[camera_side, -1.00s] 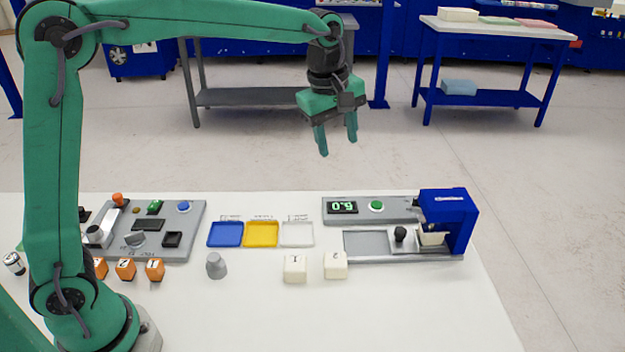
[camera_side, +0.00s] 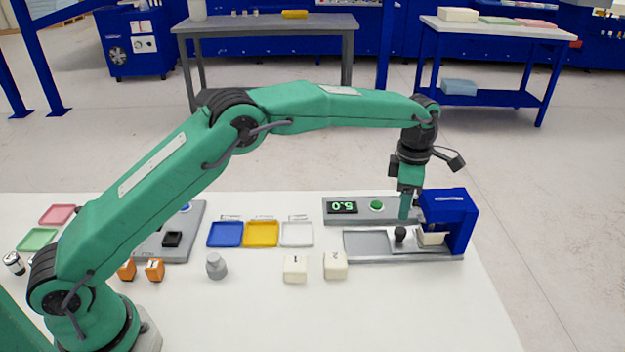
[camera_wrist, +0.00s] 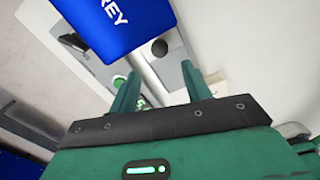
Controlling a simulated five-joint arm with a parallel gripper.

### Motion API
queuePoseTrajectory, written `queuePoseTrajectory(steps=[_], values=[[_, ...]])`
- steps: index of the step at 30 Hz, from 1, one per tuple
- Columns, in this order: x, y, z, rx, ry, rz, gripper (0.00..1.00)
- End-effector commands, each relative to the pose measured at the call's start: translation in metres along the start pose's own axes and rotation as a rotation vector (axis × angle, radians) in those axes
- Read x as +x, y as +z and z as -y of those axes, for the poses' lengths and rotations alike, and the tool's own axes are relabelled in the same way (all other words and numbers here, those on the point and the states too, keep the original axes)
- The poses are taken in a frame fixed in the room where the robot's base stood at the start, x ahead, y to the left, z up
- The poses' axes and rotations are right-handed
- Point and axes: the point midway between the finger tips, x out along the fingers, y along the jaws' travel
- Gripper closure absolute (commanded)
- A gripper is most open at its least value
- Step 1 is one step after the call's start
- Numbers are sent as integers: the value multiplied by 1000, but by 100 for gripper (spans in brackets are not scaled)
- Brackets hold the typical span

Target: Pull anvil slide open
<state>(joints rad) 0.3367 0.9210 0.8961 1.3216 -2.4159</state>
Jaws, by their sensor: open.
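The anvil slide (camera_side: 416,243) sits at the right end of its grey track, with its black knob (camera_side: 400,233) standing upright on it. A pale foam block (camera_side: 432,239) rests on the slide beneath the blue press head (camera_side: 447,209). My gripper (camera_side: 406,216) points down just above the knob, apart from it, its fingers open and empty. In the wrist view the knob (camera_wrist: 159,47) lies beyond and between my two open fingertips (camera_wrist: 160,88), near the blue press housing (camera_wrist: 122,20).
The left part of the track (camera_side: 367,243) is empty. White blocks (camera_side: 295,268) stand in front to the left. Blue, yellow and white trays (camera_side: 261,234) lie further left.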

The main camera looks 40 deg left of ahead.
Motion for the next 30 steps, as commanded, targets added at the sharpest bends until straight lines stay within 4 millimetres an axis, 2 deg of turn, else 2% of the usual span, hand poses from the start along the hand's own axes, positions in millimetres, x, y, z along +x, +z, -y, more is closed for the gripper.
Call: queuePoseTrajectory(steps=[14, 30], values=[[13, 2, 0, -16, -3, -4, 52], [72, 2, 1, -15, -3, -4, 52]])
